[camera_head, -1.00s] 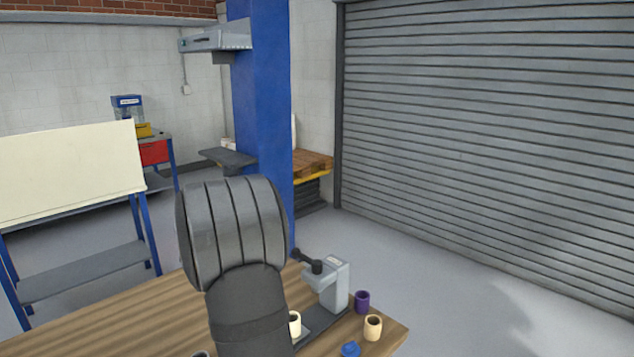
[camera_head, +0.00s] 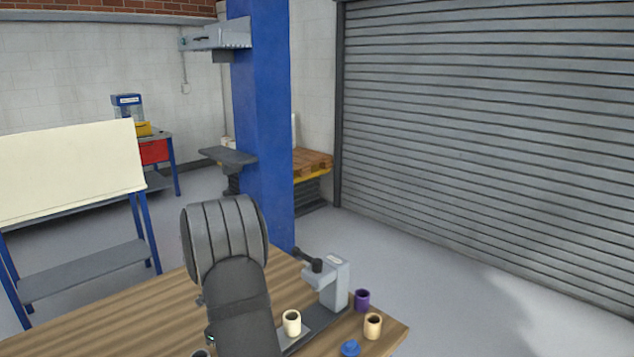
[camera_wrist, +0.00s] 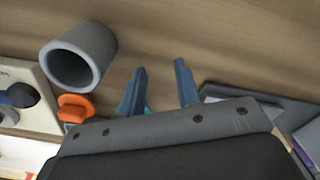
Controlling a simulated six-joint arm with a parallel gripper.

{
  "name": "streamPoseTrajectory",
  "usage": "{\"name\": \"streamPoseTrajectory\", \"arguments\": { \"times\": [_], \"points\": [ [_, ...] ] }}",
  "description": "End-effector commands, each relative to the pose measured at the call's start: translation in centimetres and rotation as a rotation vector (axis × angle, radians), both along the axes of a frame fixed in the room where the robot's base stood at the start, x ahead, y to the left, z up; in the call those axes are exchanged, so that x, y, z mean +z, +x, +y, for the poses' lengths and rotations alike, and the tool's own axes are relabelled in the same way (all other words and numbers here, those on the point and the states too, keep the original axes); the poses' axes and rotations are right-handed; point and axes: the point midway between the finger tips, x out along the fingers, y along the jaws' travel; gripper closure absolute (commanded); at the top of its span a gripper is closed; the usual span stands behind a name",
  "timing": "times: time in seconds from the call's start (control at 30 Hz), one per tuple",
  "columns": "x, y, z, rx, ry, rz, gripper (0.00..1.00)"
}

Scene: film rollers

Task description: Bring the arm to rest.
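My gripper (camera_wrist: 160,66) shows in the wrist view with its two blue fingers apart and nothing between them. It is over the wooden table (camera_wrist: 230,50). In the head view my dark arm hides most of it. An orange piece (camera_wrist: 75,107) is just below that roller. In the head view a cream roller (camera_head: 292,322) stands upright on a dark plate right of my arm, and a tan roller (camera_head: 372,325) and a purple roller (camera_head: 362,299) stand farther right.
A light grey press-like device (camera_head: 334,284) with a black lever stands on the table (camera_head: 120,318) right of my arm. A blue knobbed piece (camera_head: 350,348) lies near the front right edge. A blue column (camera_head: 262,120) rises behind the table. The table's left part is clear.

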Motion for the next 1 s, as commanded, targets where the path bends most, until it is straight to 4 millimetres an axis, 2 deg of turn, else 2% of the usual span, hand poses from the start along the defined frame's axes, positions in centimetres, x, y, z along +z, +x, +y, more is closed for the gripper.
{"name": "streamPoseTrajectory", "arguments": {
  "times": [0.1,0.17,0.5,0.7,1.0],
  "points": [
    [2.7,0.1,0.0,-0.001,0.002,-0.006,0.70],
    [3.8,0.1,-0.6,-0.002,0.003,-0.005,0.70],
    [7.4,-0.7,-6.2,-0.003,0.001,-0.001,0.70],
    [8.7,-0.9,-8.3,-0.002,0.000,-0.002,0.70],
    [9.1,-1.1,-9.1,0.000,0.000,0.000,0.70]
  ]
}}
